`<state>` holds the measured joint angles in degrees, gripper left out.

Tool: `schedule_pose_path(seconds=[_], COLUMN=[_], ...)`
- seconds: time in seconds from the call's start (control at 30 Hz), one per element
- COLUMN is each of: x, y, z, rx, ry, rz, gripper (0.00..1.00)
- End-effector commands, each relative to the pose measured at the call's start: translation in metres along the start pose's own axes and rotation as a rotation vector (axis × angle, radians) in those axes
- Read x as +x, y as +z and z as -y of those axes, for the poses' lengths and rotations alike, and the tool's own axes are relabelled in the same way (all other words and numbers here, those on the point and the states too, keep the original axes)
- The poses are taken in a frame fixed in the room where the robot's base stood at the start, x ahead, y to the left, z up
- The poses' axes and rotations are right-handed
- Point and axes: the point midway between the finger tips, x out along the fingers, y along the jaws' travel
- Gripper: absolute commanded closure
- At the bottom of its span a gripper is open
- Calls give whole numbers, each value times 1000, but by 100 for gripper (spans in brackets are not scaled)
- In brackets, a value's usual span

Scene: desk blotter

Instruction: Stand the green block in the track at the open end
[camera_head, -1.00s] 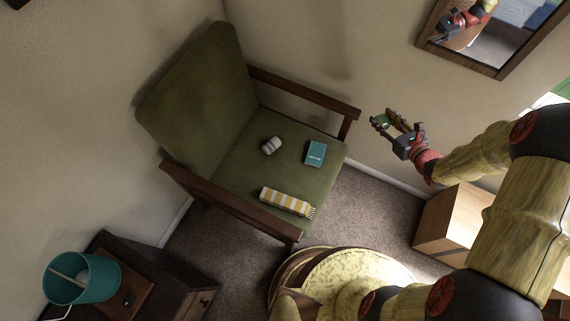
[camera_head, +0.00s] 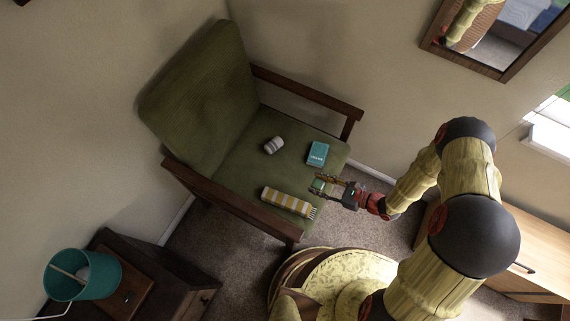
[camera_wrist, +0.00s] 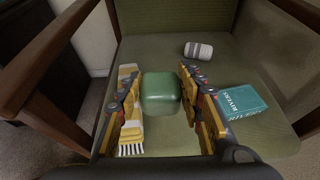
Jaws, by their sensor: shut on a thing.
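The green block (camera_wrist: 160,93) is a rounded, glossy block between my fingers in the wrist view. My gripper (camera_head: 327,186) is shut on it, above the front part of the green chair seat (camera_head: 240,165). In the head view, the block (camera_head: 317,185) shows small at the fingertips. The seat lies below it in the wrist view. I cannot make out a track in either view.
A yellow-and-white striped item with a white fringe (camera_head: 287,202) lies left of my gripper. Wooden armrests (camera_head: 305,95) flank the seat. The seat's middle is clear.

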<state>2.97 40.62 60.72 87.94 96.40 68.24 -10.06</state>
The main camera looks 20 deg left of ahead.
Motion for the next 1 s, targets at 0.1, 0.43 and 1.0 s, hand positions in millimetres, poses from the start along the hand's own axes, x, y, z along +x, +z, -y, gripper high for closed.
schedule_pose_path(seconds=[0.1,0.43,1.0], x=[9,78,152], y=[-3,-9,-41], z=[-4,20,46], rx=[-7,-10,-6], ry=[13,16,11], rz=[1,2,0], gripper=[97,97,97])
